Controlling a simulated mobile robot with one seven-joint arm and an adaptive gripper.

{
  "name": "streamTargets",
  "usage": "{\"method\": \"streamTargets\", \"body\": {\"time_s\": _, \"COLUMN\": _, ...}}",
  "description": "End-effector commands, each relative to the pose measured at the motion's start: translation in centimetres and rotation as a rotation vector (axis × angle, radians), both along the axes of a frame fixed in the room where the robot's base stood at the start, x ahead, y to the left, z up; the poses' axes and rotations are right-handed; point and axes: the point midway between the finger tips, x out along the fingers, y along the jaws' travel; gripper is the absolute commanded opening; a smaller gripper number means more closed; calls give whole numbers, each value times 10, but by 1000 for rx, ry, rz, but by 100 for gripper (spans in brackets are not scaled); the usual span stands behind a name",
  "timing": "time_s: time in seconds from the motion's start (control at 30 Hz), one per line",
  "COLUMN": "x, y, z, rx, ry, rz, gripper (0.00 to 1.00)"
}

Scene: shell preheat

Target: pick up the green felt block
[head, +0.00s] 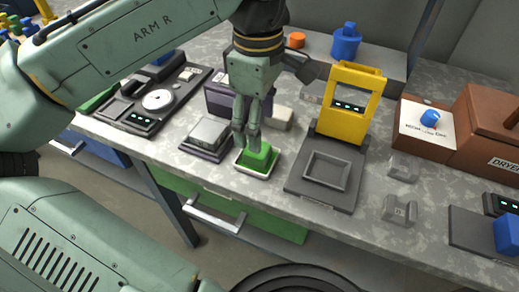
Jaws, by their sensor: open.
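The green felt block (260,158) sits in a small pale-rimmed tray (244,172) near the front edge of the grey workbench. My gripper (247,150) points down right at the block, with its fingers over the block's left and back part. The gripper is open. Its fingers hide part of the block, and I cannot tell whether they touch it.
A dark device with a raised yellow frame (338,129) stands just right of the block. A grey block on a dark base (208,134) stands close on the left. Grey metal pieces (399,210) lie further right, and a brown dryer box (490,135) stands at the right.

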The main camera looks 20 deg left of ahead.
Motion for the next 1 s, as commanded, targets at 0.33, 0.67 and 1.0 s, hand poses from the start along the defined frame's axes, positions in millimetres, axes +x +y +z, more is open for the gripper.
{"method": "streamTargets", "body": {"time_s": 0.33, "x": -5, "y": 2, "z": -36, "rx": 0, "ry": 0, "rz": -1, "gripper": 62}}
{"method": "streamTargets", "body": {"time_s": 0.67, "x": -4, "y": 1, "z": -63, "rx": 0, "ry": -4, "rz": -4, "gripper": 62}}
{"method": "streamTargets", "body": {"time_s": 1.0, "x": -4, "y": 1, "z": -63, "rx": 0, "ry": -4, "rz": -4, "gripper": 48}}
